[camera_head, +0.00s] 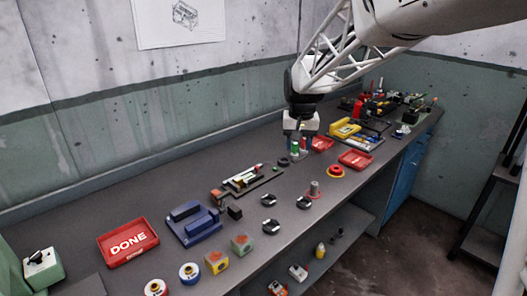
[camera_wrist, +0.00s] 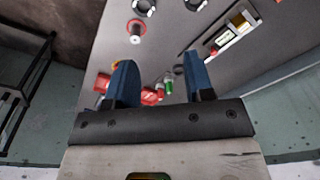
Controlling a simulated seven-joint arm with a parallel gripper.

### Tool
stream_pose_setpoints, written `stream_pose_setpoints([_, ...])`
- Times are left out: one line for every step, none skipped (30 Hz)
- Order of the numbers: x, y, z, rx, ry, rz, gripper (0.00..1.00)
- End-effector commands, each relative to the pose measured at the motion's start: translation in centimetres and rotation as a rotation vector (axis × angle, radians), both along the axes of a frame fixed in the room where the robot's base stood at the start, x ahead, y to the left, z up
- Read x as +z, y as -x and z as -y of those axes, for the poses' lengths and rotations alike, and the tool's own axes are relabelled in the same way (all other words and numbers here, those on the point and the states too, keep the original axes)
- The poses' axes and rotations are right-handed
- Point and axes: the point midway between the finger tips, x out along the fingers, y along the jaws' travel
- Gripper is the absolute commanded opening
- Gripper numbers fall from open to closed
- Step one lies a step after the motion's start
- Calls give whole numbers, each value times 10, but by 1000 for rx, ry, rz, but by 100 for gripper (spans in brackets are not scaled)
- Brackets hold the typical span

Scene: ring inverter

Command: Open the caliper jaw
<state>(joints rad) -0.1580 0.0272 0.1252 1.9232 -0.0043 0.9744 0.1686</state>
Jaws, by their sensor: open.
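A long dark-based fixture with a pale bar and small red and green parts (camera_head: 247,180) lies on the bench, left of my gripper; it may be the caliper, but its jaw is too small to make out. It also shows at the upper right of the wrist view (camera_wrist: 232,32), outside my fingers. My gripper (camera_head: 300,148) points down above the middle of the bench. In the wrist view its two blue fingers (camera_wrist: 160,62) stand wide apart with nothing held. Small green (camera_wrist: 169,87) and red pieces show beyond the gap between the fingers.
A red DONE tray (camera_head: 128,243) and a blue block fixture (camera_head: 191,222) sit at the front left. Several rings and coloured blocks line the front edge. A grey peg on a red base (camera_head: 314,189) stands right of centre. A yellow fixture (camera_head: 345,128) and clutter fill the far end.

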Motion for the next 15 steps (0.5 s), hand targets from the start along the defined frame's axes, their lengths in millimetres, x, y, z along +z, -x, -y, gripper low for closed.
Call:
stream_pose_setpoints([-6,-13,-6,2,0,-6,48])
stream_pose_setpoints([-8,-19,-10,3,0,-9,48])
stream_pose_setpoints([-12,-28,-14,3,0,-12,48])
stream_pose_setpoints([-15,-34,-17,3,1,-14,48])
stream_pose_setpoints([-18,-41,-21,3,1,-17,48])
stream_pose_setpoints([-22,-50,-25,3,1,-20,48])
stream_pose_setpoints([-26,-56,-28,3,1,-23,48])
stream_pose_setpoints([-29,-62,-32,3,1,-25,48])
stream_pose_setpoints([-33,-71,-36,3,2,-28,48])
stream_pose_setpoints([-37,-77,-40,4,2,-31,48])
stream_pose_setpoints([-40,-83,-44,4,2,-33,48])
stream_pose_setpoints([-46,-91,-49,5,2,-37,48])
stream_pose_setpoints([-50,-97,-52,6,3,-39,48])
stream_pose_setpoints([-53,-103,-56,6,3,-41,48])
stream_pose_setpoints([-59,-111,-61,6,3,-45,48])
